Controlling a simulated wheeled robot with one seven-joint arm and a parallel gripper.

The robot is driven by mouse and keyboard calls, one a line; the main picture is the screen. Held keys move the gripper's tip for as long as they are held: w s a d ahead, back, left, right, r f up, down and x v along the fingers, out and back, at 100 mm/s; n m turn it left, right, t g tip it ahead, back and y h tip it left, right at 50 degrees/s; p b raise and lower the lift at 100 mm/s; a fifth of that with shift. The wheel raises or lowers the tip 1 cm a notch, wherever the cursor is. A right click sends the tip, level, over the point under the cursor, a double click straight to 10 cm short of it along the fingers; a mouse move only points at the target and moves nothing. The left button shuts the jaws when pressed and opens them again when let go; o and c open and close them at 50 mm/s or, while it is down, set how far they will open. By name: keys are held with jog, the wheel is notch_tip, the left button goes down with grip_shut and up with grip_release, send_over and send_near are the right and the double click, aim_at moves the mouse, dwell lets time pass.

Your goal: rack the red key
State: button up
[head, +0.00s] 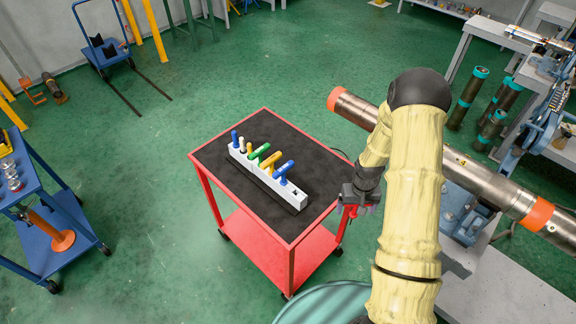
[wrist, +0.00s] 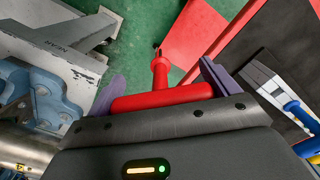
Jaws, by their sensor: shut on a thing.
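The red key (wrist: 162,96) is a T-shaped piece with a thick red crossbar and a stem pointing away from my gripper. My gripper (wrist: 160,86) is shut on its crossbar, with purple fingers at both ends. In the head view my gripper (head: 362,196) hangs just off the right edge of the cart, with red showing at it. The white rack (head: 292,198) lies on the cart's dark top, left of my gripper. It holds several blue, white, yellow and green keys (head: 265,155), and its near right end holds no key. The rack also shows at right in the wrist view (wrist: 262,82).
The red cart (head: 265,248) has bare dark top around the rack. A long pipe with orange bands (head: 480,178) and a blue vise (head: 462,212) on a grey bench stand right of my arm. A blue cart (head: 62,212) stands at far left.

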dwell(0.3)
jog(key=w+a+r+n+p, duration=0.3)
jog(key=w+a+r+n, duration=0.1)
jog(key=a, duration=0.5)
jog(key=w+a+r+n+p, duration=0.4)
jog(key=w+a+r+n, duration=0.1)
jog(key=a, duration=0.4)
jog(key=shift+w+a+r, duration=0.25)
jog(key=shift+a+r, duration=0.15)
jog(key=shift+r, duration=0.4)
jog(key=shift+f+b, duration=0.1)
jog(key=shift+b, duration=0.3)
jog(key=shift+f+b, duration=0.6)
jog(key=shift+f, duration=0.35)
jog(key=shift+f+b, duration=0.45)
jog(key=shift+f, duration=0.1)
